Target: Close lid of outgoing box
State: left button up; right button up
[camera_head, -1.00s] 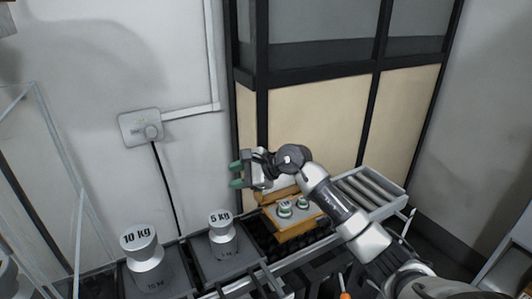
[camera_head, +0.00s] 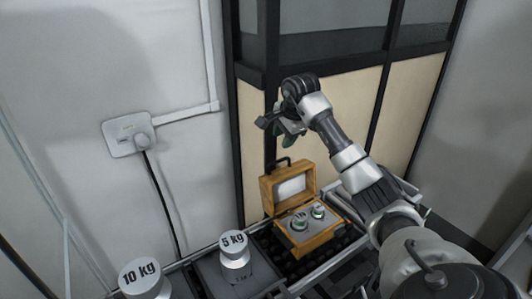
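The outgoing box (camera_head: 314,241) is a wooden case standing on the dark conveyor. Its lid (camera_head: 266,193) stands up open at the back left, with a pale inner panel and a dark handle on top. Two small weights (camera_head: 299,222) sit inside the box. My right gripper (camera_head: 277,134) is in the air above and behind the lid, apart from it. Its green-padded fingers are turned partly away, so its opening is unclear. My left gripper is not in view.
A 5 kg weight (camera_head: 234,254) and a 10 kg weight (camera_head: 142,280) stand on dark plates left of the box. A wall and a dark-framed cabinet (camera_head: 330,125) stand close behind. My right arm passes over the conveyor right of the box.

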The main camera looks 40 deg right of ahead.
send_over(276, 162)
jog(key=s, duration=0.2)
jog(key=f, duration=0.6)
jog(key=shift+a+p, duration=0.2)
jog(key=shift+p, duration=0.2)
jog(key=shift+x, duration=2)
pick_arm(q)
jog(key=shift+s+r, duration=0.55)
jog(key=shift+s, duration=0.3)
pick_arm(e)
jog(key=shift+w+d, duration=0.1)
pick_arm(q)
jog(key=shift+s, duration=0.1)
pick_arm(e)
jog(key=shift+c, duration=0.5)
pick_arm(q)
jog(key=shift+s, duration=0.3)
pick_arm(e)
grip_shut()
